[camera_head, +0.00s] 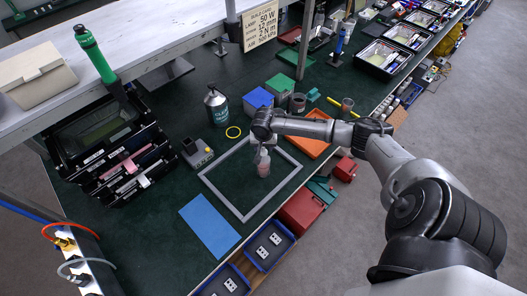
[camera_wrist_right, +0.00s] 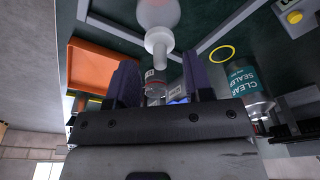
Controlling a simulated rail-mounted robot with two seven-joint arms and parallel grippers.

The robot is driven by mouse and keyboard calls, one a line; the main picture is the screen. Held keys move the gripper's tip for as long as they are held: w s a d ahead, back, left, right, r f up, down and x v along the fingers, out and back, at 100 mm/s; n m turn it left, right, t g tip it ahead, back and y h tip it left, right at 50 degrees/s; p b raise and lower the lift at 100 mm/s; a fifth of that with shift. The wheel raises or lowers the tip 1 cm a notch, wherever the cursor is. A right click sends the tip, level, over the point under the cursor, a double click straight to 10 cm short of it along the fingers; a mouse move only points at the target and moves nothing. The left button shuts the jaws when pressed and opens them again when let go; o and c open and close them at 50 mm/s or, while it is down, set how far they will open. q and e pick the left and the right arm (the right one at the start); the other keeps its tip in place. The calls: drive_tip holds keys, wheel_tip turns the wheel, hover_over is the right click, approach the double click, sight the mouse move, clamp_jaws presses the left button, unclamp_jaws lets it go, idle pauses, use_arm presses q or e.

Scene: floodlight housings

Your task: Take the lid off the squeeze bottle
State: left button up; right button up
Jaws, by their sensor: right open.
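The squeeze bottle (camera_head: 263,169) stands upright on the green bench mat, inside a grey rectangular frame. Its lower part looks pinkish, its upper part whitish. In the right wrist view, its pale body and lid with a narrow nozzle (camera_wrist_right: 158,42) show at the top. My right gripper (camera_wrist_right: 160,80) is open, with dark fingers on either side of the nozzle's line and nothing gripped. The nozzle points toward the gap between them, apart from both fingers. In the head view, my right wrist is just above and behind the bottle. My left gripper is out of view.
The grey frame (camera_head: 222,196) surrounds the bottle. A yellow ring (camera_head: 233,132), an orange tray (camera_head: 308,140) and a red box (camera_head: 301,209) are nearby. The mat inside the frame is otherwise largely clear.

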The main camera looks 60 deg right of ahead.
sight(264, 150)
drive_tip(key=shift+w+d+f, duration=0.1)
drive_tip(key=shift+d+f, duration=0.1)
drive_tip(key=shift+f, duration=1)
clamp_jaws()
